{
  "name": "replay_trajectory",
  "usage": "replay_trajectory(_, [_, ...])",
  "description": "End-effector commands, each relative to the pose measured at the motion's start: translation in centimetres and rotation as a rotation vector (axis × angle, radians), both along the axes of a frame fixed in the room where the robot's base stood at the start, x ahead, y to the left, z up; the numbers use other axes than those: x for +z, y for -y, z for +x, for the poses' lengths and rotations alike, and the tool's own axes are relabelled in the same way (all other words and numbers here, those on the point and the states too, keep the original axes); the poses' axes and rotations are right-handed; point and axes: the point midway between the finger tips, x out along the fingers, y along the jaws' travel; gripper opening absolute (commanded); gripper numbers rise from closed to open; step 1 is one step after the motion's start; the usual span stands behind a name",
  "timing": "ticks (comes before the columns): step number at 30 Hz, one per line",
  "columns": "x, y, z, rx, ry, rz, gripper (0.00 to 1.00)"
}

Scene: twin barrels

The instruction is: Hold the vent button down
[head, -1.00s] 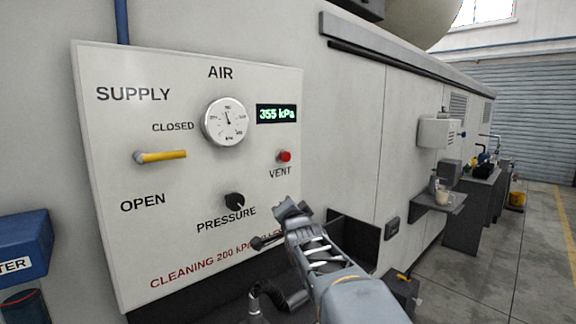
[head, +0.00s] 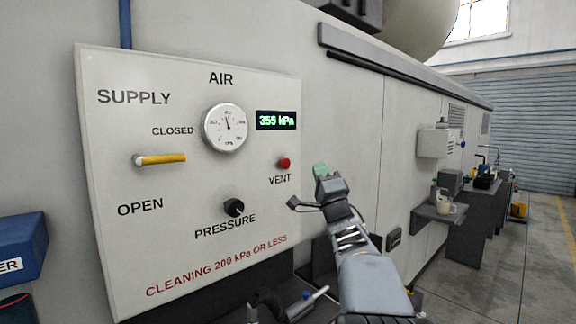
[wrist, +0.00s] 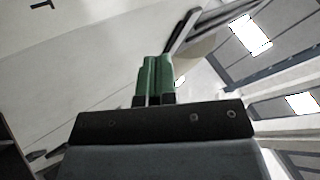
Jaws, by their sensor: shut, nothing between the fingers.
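The red vent button (head: 284,163) sits on the right side of the white AIR panel (head: 120,100), above the word VENT. My gripper (head: 320,168) is to the right of the button in the head view and apart from it, its green fingertips pointing up. In the wrist view the green fingers (wrist: 154,78) are together with nothing between them. The button is not in the wrist view. The green display (head: 277,120) reads about 355 kPa, slightly blurred.
The panel also carries a round gauge (head: 226,127), a yellow supply lever (head: 160,159) lying level near CLOSED, and a black pressure knob (head: 233,207). A blue box (head: 22,245) is at the left. A small shelf with a cup (head: 447,207) stands farther right.

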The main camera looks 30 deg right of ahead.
Motion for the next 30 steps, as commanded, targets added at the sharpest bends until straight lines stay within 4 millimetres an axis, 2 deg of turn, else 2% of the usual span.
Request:
replay_trajectory(5, [0.2,-0.2,1.4,0.002,-0.001,0.003,0.00])
replay_trajectory(18, [0.1,-1.2,6.5,0.001,-0.001,0.002,0.00])
replay_trajectory(24, [0.0,-1.4,7.9,0.000,-0.002,0.001,0.00])
replay_trajectory(30, [0.0,-1.5,8.5,0.000,-0.001,0.000,0.00])
